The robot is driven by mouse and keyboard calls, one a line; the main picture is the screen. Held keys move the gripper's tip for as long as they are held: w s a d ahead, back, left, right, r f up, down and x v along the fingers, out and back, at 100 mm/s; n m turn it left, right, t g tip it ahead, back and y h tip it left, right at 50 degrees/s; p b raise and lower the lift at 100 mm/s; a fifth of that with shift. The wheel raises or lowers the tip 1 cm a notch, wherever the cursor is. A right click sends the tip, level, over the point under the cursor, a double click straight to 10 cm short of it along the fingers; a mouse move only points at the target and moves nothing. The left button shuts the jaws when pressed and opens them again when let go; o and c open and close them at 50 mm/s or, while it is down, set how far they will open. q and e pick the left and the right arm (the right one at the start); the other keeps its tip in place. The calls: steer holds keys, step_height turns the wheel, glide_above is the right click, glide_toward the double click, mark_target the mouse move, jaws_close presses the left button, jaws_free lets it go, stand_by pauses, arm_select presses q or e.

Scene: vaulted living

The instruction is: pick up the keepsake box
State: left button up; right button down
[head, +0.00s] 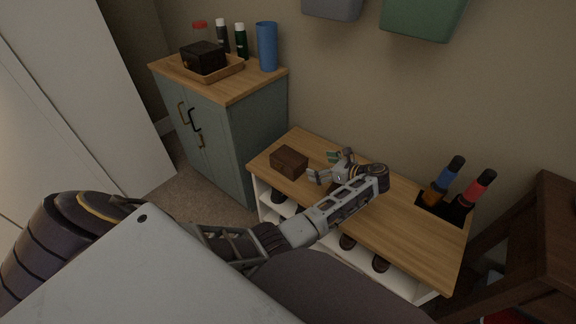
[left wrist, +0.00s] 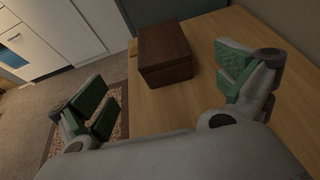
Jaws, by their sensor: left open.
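The keepsake box (head: 289,162) is a small dark brown wooden box. It sits on the wooden top of a low white shoe bench (head: 400,225), near its left end. In the left wrist view the box (left wrist: 165,54) lies ahead of my left gripper (left wrist: 170,92), between the lines of its two fingers and apart from them. The fingers have green pads and are spread wide with nothing between them. In the head view my left gripper (head: 328,166) is just to the right of the box, above the bench top. My right gripper is not seen.
A green-grey cabinet (head: 235,130) stands left of the bench with a tray, a black box, bottles and a blue cup (head: 267,46) on it. Bottles (head: 476,188) stand in a dark holder at the bench's right end. Bins hang on the wall above.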

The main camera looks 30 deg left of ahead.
arm_select(q)
steer(key=shift+a, duration=0.1)
steer(key=b+x, duration=0.2)
steer(key=x, duration=0.5)
steer(key=shift+f, duration=0.15)
steer(key=shift+w+a+f+b, duration=0.1)
steer(key=shift+a+f+b, duration=0.15)
steer(key=shift+a, duration=0.45)
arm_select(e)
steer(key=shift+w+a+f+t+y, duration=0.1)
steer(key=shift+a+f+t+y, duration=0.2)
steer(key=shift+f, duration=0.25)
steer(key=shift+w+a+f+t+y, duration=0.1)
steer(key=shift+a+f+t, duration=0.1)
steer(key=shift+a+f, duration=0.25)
arm_select(q)
steer(key=shift+a, duration=0.1)
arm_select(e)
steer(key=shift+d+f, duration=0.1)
